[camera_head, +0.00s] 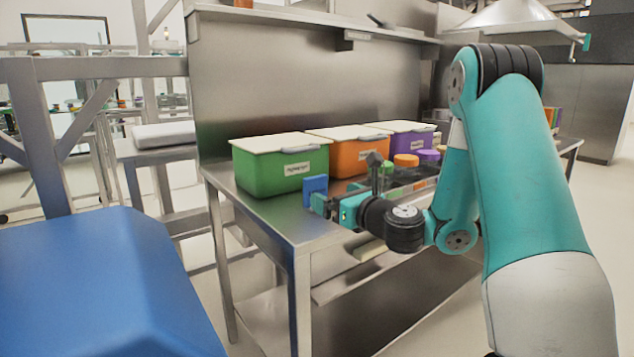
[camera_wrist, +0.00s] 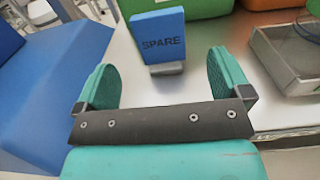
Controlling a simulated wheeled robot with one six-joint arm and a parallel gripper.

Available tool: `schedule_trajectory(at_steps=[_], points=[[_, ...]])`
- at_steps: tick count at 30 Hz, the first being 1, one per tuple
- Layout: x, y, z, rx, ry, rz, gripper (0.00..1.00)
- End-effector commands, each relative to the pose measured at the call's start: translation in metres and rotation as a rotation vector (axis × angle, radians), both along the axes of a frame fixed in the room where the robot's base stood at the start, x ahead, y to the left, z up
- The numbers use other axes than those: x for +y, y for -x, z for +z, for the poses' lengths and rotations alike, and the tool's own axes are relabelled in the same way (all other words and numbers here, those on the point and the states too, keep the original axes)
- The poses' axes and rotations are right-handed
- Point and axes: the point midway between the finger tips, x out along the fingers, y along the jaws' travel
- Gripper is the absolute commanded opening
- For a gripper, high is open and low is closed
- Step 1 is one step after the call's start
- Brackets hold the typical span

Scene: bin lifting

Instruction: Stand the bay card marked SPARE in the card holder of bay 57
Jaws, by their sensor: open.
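The blue card marked SPARE (camera_wrist: 160,36) stands upright at the front left of the steel table. In the wrist view its lower edge meets a small grey block (camera_wrist: 166,69), which looks like a holder. No bay number is readable there. My gripper (camera_wrist: 161,68) is open, one finger on each side of the card and block in the picture, with gaps on both sides. It holds nothing. In the head view the card (camera_head: 315,187) shows just beyond my gripper (camera_head: 326,205), and the block is hidden.
A green bin (camera_head: 262,172), an orange bin (camera_head: 349,155) and a purple bin (camera_head: 408,142), all lidded, stand along the table's back. A grey tray (camera_wrist: 272,62) lies to the right. A large blue object (camera_head: 100,285) is at lower left. The table's front left corner (camera_head: 295,240) is bare.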

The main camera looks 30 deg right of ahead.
Motion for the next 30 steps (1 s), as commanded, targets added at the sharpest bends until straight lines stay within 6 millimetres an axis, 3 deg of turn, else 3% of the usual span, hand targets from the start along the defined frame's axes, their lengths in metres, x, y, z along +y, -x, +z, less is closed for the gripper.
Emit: schedule_trajectory(at_steps=[4,13,21,30], points=[[0.001,-0.030,0.004,-0.002,0.003,0.002,0.96],[0.001,-0.055,0.000,-0.001,0.001,0.000,0.96],[0.003,-0.093,-0.004,-0.001,0.002,-0.001,0.96],[0.003,-0.098,-0.007,0.000,-0.001,-0.003,0.96]])
